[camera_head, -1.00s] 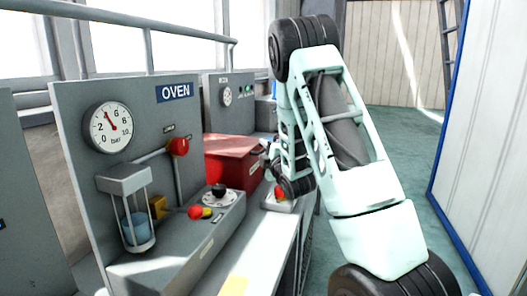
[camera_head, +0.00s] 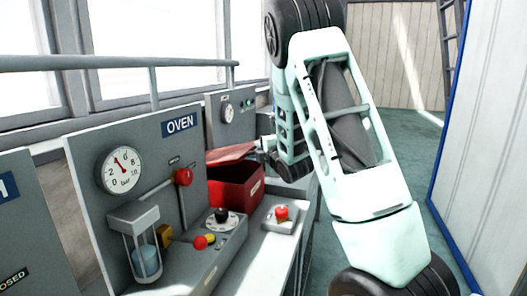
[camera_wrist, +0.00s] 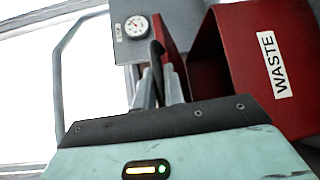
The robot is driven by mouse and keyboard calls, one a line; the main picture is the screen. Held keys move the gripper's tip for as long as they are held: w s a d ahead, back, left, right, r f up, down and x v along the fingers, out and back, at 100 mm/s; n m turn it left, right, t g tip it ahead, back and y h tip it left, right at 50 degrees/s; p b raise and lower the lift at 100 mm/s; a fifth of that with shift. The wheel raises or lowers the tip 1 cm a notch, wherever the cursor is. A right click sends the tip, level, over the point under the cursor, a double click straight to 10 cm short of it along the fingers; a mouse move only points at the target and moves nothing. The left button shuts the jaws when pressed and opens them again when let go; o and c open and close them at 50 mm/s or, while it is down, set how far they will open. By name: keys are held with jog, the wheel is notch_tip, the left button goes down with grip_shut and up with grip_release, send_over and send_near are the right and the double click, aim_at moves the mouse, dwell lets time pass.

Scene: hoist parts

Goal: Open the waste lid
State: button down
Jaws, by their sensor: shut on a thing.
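The red waste bin (camera_head: 238,188) stands on the bench beyond the oven panel, and its lid (camera_head: 228,154) is tilted up with a dark gap below it. In the wrist view the bin (camera_wrist: 240,62) carries a white WASTE label, and the lid (camera_wrist: 172,45) shows nearly edge-on at its left. My gripper (camera_head: 264,148) is at the lid's right edge. In the wrist view my gripper (camera_wrist: 163,82) is shut on a dark handle (camera_wrist: 157,55) beside the lid. The handle's grasped part is hidden between the fingers.
A red push button (camera_head: 281,212) on a grey box sits in front of the bin. The oven panel (camera_head: 135,160) with gauge, red knob and black dial stands at left. A rail (camera_head: 120,62) runs behind. Floor is open at right, before a white wall panel.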

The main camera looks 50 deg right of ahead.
jog(key=w+a+r+n+g+p, duration=0.3)
jog(key=w+r+p, duration=0.3)
jog(key=r+p, duration=0.6)
jog(key=w+a+r+n+g+p, duration=0.1)
jog(key=w+a+r+g+p, duration=0.1)
jog(key=w+p, duration=0.3)
jog(key=w+a+r+n+g+p, duration=0.1)
jog(key=w+a+r+g+p, duration=0.1)
jog(key=w+r+p, duration=0.3)
jog(key=shift+w+a+n+g+p, duration=0.4)
jog(key=shift+w+g+p, duration=0.3)
jog(key=shift+w, duration=0.6)
jog(key=c, duration=1.5)
grip_release()
jog(key=b+v, duration=0.6)
jog(key=v, duration=1.1)
jog(key=shift+s+a, duration=0.2)
jog(key=shift+a, duration=0.1)
